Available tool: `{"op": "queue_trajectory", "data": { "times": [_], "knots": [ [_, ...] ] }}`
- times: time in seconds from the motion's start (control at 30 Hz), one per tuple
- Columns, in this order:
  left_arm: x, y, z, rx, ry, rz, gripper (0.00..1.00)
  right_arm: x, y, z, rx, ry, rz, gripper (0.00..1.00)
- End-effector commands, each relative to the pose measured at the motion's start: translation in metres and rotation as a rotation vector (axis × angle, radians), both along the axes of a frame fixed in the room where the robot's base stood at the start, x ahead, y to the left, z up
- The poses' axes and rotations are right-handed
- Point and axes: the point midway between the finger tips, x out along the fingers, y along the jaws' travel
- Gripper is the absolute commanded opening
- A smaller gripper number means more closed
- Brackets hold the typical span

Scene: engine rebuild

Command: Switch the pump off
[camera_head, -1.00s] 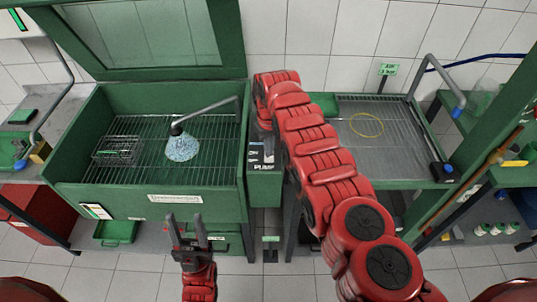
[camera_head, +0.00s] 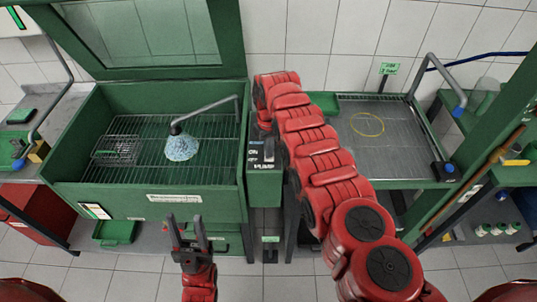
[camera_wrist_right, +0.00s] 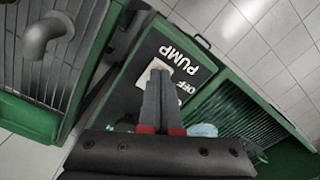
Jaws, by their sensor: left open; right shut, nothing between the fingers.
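The pump box (camera_head: 263,188) is a green box between the two benches, with a black panel marked PUMP. A small grey switch (camera_head: 269,151) shows on its panel. In the right wrist view the panel (camera_wrist_right: 190,45) reads PUMP and OFF. A pale switch plate (camera_wrist_right: 152,68) lies partly behind my right gripper (camera_wrist_right: 160,78). That gripper is shut and empty, its fingertips at the switch; contact cannot be told. In the head view my right arm hides much of its hand. My left gripper (camera_head: 187,222) is open and empty in front of the washer.
The green washer (camera_head: 120,198) holds a grate, a wire basket (camera_head: 116,149) and a pale blue mound (camera_head: 181,148) under the nozzle (camera_head: 175,129). On the right bench (camera_head: 385,150) lies a yellow ring (camera_head: 367,124).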

Motion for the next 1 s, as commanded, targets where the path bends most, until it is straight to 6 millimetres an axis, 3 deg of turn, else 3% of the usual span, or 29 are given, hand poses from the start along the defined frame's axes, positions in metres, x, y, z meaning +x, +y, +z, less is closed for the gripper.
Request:
{"op": "queue_trajectory", "data": {
  "times": [0.7, 1.0],
  "knots": [
    [0.000, 0.000, -0.012, 0.000, 0.000, 0.000, 0.50, 0.000, 0.000, -0.012, 0.000, 0.000, 0.000, 0.00],
    [0.000, 0.000, 0.004, 0.000, 0.000, 0.000, 0.50, 0.000, 0.000, 0.005, 0.000, 0.000, 0.000, 0.00]
  ]
}}
